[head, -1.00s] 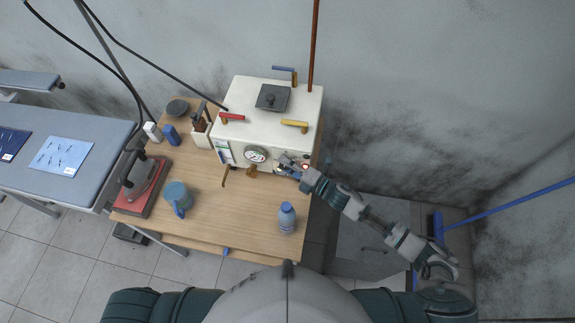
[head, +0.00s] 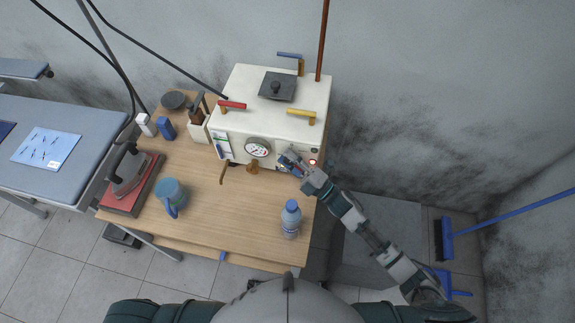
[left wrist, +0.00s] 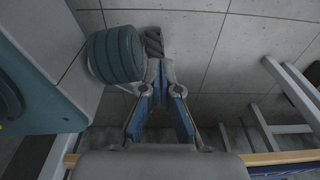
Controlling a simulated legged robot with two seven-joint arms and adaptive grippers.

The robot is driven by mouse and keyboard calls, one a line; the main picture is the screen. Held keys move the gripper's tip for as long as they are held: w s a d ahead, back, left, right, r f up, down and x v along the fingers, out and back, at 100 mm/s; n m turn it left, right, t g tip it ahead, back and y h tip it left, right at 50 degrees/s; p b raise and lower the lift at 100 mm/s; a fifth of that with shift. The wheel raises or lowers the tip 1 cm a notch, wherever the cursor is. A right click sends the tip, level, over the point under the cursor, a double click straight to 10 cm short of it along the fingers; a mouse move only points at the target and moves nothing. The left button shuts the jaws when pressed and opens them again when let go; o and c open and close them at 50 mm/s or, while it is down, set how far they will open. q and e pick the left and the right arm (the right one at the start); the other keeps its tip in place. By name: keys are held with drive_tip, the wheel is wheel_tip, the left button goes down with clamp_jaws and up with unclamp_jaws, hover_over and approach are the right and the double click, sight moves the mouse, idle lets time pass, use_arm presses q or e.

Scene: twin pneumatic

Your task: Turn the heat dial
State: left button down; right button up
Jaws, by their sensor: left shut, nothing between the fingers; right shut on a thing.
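The white boiler box (head: 244,84) stands at the back of the wooden table. Its front face carries a round gauge (head: 257,148) and a small red light (head: 312,162) at the right. My right gripper (head: 288,160) is at the front face between the gauge and the light, shut on what appears to be the heat dial. The fingers hide the dial, so its angle cannot be seen. My left gripper (left wrist: 161,66) shows only in the left wrist view, shut and empty, over the tiled floor and away from the boiler.
On the wooden table (head: 235,215) are a blue and white bottle (head: 291,219), a blue mug (head: 171,194) and an iron (head: 129,172) on a red base. Red (head: 232,105) and yellow (head: 302,112) handles top the boiler. An ironing board (head: 85,118) stands left.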

drive_tip(key=shift+s+f+m+t+y+b, duration=0.1)
drive_tip(key=shift+f+m+t+y+b, duration=0.2)
drive_tip(key=shift+f+m+t+b, duration=0.45)
drive_tip(key=shift+d+r, duration=0.1)
drive_tip(key=shift+r, duration=0.15)
drive_tip(key=o, duration=1.1)
use_arm(q)
drive_tip(key=w+d+r, duration=0.1)
drive_tip(key=w+r, duration=0.1)
drive_tip(key=w, duration=0.4)
drive_tip(key=shift+w+d+r, duration=0.15)
drive_tip(key=shift+w+d, duration=0.1)
use_arm(e)
drive_tip(key=shift+o, duration=0.2)
drive_tip(key=shift+r+n, duration=0.15)
drive_tip(key=shift+n, duration=0.1)
drive_tip(key=shift+d, duration=0.1)
drive_tip(key=v, duration=1.2)
drive_tip(key=shift+d, duration=0.1)
